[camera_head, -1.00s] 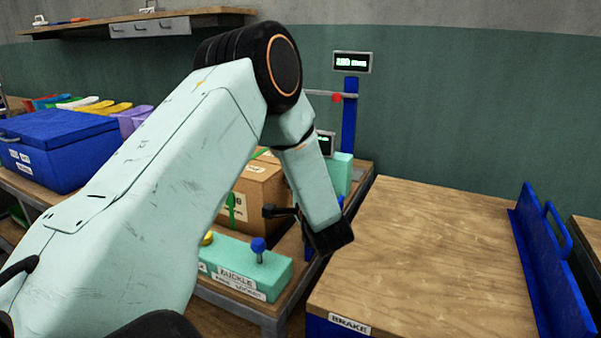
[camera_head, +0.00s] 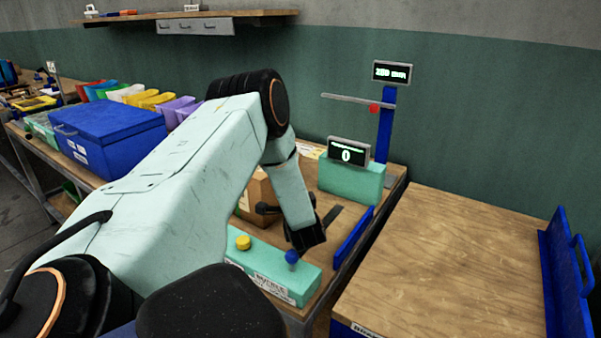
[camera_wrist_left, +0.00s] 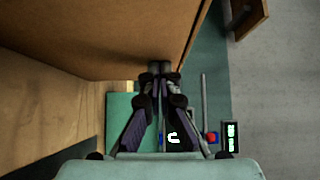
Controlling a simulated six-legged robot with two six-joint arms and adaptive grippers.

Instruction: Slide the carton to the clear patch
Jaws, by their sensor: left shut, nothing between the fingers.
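The brown carton (camera_head: 257,195) stands on the far bench, largely hidden behind my left arm in the head view. Its broad face (camera_wrist_left: 95,35) fills the upper left of the left wrist view. My left gripper (camera_head: 264,208) is at the carton's right side in the head view, its fingers pointing at it. In the left wrist view the fingertips (camera_wrist_left: 160,67) are together, with nothing between them, at the carton's face. I cannot tell whether they touch it. No marked clear patch can be made out. My right gripper is out of view.
A teal button box (camera_head: 275,272) with yellow and blue knobs sits at the bench's front edge. A teal counter box (camera_head: 350,182) stands behind, beside a blue post (camera_head: 385,125). A bare wooden table (camera_head: 445,265) is at right. A blue chest (camera_head: 108,140) stands left.

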